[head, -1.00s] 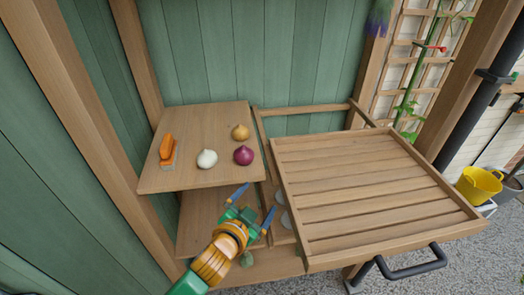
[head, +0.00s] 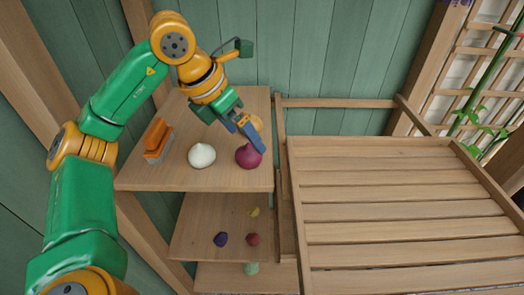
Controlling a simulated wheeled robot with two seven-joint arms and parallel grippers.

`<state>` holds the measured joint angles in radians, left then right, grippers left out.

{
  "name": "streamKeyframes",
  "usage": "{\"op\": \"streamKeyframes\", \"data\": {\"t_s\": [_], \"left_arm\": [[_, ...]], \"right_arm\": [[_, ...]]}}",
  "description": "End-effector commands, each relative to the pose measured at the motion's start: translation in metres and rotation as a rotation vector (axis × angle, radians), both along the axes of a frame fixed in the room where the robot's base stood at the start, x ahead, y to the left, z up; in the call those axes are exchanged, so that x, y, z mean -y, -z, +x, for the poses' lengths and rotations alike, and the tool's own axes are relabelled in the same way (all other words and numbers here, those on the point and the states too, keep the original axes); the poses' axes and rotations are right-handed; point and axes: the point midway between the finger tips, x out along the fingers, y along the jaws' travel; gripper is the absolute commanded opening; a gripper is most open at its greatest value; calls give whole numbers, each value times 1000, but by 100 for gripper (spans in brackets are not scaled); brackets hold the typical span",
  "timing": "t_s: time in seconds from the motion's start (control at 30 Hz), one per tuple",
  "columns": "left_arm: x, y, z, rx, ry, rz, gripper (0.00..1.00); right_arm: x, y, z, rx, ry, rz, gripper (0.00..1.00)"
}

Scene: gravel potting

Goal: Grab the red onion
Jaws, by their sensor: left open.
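The red onion (head: 248,157) is a purple-red bulb on the upper wooden shelf (head: 180,180), near its right edge. My left gripper (head: 244,135) reaches down from above, with its blue fingers just over and beside the red onion. It is open; whether a finger touches the onion I cannot tell. My right gripper is not in view.
A white onion (head: 201,155) sits left of the red one. A yellow onion (head: 256,122) is partly hidden behind my fingers. An orange brush (head: 157,140) lies at the left. Small items lie on the lower shelf (head: 190,222). A slatted wooden top (head: 390,210) is at right.

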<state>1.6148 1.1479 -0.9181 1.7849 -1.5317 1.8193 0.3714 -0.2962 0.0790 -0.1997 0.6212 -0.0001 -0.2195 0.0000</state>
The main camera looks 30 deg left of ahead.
Motion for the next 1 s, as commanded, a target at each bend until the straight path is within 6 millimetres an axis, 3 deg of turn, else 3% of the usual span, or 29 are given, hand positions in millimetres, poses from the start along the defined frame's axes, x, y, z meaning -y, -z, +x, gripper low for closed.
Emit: {"op": "streamKeyframes", "data": {"t_s": [0.03, 0.1, 0.27, 0.5, 0.73, 0.77, 1.0], "left_arm": [[-19, -3, -6, -8, -58, 43, 100], [-17, 13, -5, -15, -52, 44, 100], [-13, 27, 4, -17, -46, 42, 100], [-5, 66, 23, -15, -44, 40, 100], [-4, 71, 25, -12, -42, 38, 100], [-4, 71, 25, -12, -42, 38, 97], [-4, 71, 25, -12, -41, 38, 32]], "right_arm": [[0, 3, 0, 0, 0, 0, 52], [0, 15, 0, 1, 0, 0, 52], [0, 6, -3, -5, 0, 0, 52], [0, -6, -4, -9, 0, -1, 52], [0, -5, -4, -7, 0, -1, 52], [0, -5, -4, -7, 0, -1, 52], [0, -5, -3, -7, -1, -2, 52]]}}
